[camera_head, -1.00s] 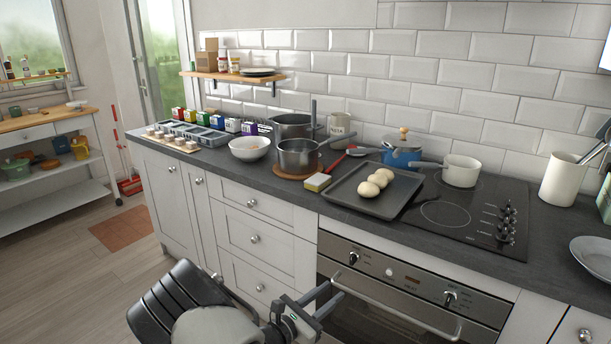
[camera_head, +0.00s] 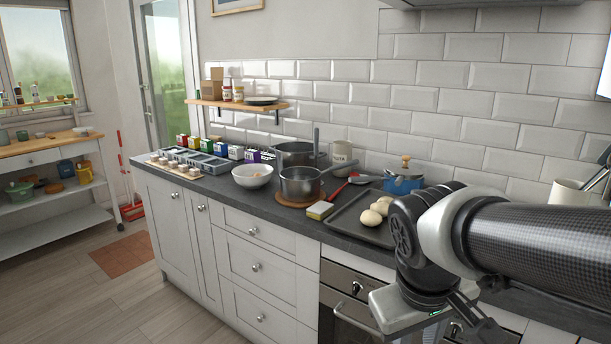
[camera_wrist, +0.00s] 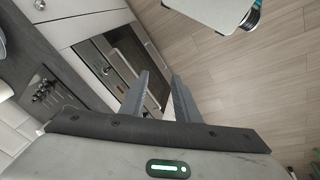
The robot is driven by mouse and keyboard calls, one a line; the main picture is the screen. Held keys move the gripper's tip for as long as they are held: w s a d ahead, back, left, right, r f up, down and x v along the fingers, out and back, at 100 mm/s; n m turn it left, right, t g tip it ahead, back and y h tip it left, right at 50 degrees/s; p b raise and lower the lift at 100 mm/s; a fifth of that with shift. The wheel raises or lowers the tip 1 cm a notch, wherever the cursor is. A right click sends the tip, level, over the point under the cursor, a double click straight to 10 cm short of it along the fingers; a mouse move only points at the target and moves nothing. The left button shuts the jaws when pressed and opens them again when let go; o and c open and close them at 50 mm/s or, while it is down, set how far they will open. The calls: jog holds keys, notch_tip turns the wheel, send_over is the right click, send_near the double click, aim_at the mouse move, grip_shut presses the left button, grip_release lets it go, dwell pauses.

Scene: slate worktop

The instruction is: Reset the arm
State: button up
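My gripper (camera_wrist: 160,76) shows in the wrist view with its two grey fingers apart and nothing between them. Beyond the fingers are the oven front and the wooden floor. In the head view my arm comes in from the right, bent in front of the oven and partly over the worktop. The wrist hangs low by the oven front; the fingertips are hard to make out there.
On the slate worktop are a baking tray (camera_head: 347,224) with pale buns (camera_head: 371,217), a saucepan (camera_head: 300,186), a white bowl (camera_head: 252,177), a blue pot (camera_head: 403,181) and a sponge (camera_head: 320,210). My arm hides most of the hob.

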jog(key=s+a+r+m+t+y+p, duration=0.1)
jog(key=s+r+p, duration=0.1)
jog(key=r+p, duration=0.7)
jog(key=s+a+r+m+t+p, duration=0.1)
jog(key=s+r+p, duration=0.1)
jog(key=r+p, duration=0.8)
notch_tip(320, 180, up, 4)
jog(key=shift+a+m+t+y, duration=0.25)
jog(key=shift+m+t+y, duration=0.15)
